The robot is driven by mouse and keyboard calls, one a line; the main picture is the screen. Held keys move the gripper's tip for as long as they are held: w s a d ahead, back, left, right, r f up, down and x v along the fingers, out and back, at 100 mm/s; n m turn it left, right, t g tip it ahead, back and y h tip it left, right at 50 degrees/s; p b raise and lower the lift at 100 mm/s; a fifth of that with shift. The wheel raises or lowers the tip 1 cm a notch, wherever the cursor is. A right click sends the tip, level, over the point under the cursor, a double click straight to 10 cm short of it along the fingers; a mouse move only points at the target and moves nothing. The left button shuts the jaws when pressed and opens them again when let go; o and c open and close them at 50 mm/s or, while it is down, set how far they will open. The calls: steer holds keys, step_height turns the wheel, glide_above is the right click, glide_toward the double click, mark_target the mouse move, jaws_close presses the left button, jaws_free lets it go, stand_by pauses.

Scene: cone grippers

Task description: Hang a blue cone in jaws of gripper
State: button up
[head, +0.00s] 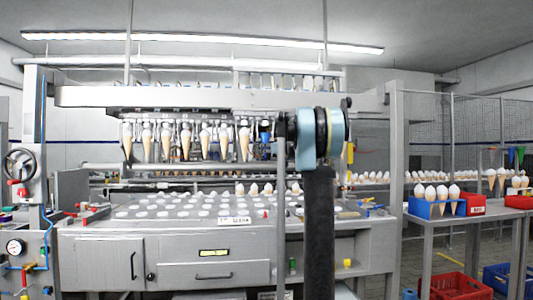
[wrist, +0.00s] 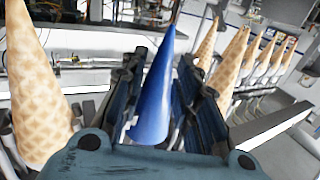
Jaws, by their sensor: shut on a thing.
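The blue cone (wrist: 155,95) stands between the two dark fingers of my gripper (wrist: 162,62) in the wrist view, its tip toward the top of the picture. My gripper is shut on it. In the head view my arm (head: 318,170) hides most of my gripper; a small blue patch (head: 265,131) shows just left of it, at the right end of the hanging row. The machine's jaws (head: 185,122) hold several tan cones (head: 186,143) with white tops, tips down. Whether the blue cone touches a machine jaw, I cannot tell.
A large tan cone (wrist: 35,90) is close left of my gripper in the wrist view, and several more (wrist: 230,65) stand to the right. Below the row is a tray table (head: 150,207) with white discs. A blue box (head: 436,207) with cones is at right.

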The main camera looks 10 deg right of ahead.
steer(key=shift+f, duration=0.5)
stand_by(0.8)
steer(key=o, duration=1.3)
steer(key=shift+s, duration=0.1)
steer(key=s, duration=0.9)
stand_by(0.5)
stand_by(0.7)
